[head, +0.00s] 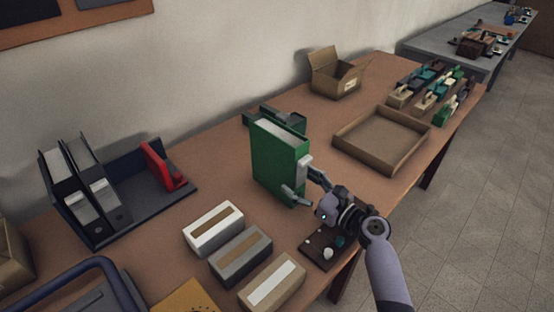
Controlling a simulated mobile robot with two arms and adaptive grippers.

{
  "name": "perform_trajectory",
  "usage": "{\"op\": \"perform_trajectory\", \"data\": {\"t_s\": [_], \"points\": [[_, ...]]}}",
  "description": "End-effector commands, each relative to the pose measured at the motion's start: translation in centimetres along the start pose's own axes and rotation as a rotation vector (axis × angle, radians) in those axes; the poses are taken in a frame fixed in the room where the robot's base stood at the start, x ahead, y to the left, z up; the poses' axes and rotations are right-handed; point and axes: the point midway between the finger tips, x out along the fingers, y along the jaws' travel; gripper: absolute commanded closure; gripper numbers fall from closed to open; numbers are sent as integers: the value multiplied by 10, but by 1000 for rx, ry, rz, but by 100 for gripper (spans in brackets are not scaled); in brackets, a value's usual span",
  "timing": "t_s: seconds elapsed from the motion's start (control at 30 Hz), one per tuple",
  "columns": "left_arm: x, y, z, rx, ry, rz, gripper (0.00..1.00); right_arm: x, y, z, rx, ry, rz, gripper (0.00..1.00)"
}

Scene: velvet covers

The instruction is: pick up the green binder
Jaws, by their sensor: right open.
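The green binder (276,165) stands upright near the middle of the brown table (225,185), its pale page edges showing on top. My right gripper (299,179) is at the binder's right-hand edge. Its fingers are apart, one higher and one lower, close to the binder's lower right side. I cannot tell whether they touch it. My left gripper is not in view.
A black file rack (124,218) with dark binders and a red item stands left. Several boxes, including a white one (213,229), lie in front. A dark board (322,250) is below my gripper. A shallow tray (381,141) and an open carton (335,75) are behind right.

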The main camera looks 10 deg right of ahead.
Motion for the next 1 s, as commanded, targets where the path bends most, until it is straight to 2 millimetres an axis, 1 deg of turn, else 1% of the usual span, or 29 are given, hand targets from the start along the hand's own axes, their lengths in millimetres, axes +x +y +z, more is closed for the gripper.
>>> {"op": "perform_trajectory", "data": {"t_s": [0.03, 0.1, 0.33, 0.47, 0.6, 0.7, 0.9, 1.0], "points": [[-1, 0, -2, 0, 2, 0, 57, 9, 0, 1, 1, -2, -1, 33], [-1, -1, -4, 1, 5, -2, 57, 17, -1, 0, -1, 0, -1, 33], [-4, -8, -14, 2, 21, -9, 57, 32, 0, 2, 0, 0, 0, 33], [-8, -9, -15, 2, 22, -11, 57, 53, -2, 6, 0, -1, -1, 33], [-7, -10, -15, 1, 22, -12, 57, 70, -2, 4, 0, 0, 0, 33], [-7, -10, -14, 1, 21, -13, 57, 76, -1, 4, -2, 0, 0, 33], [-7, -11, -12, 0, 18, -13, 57, 76, -1, 3, -2, 1, -1, 33], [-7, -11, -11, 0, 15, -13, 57, 76, -1, 3, -2, 1, -1, 39]]}}
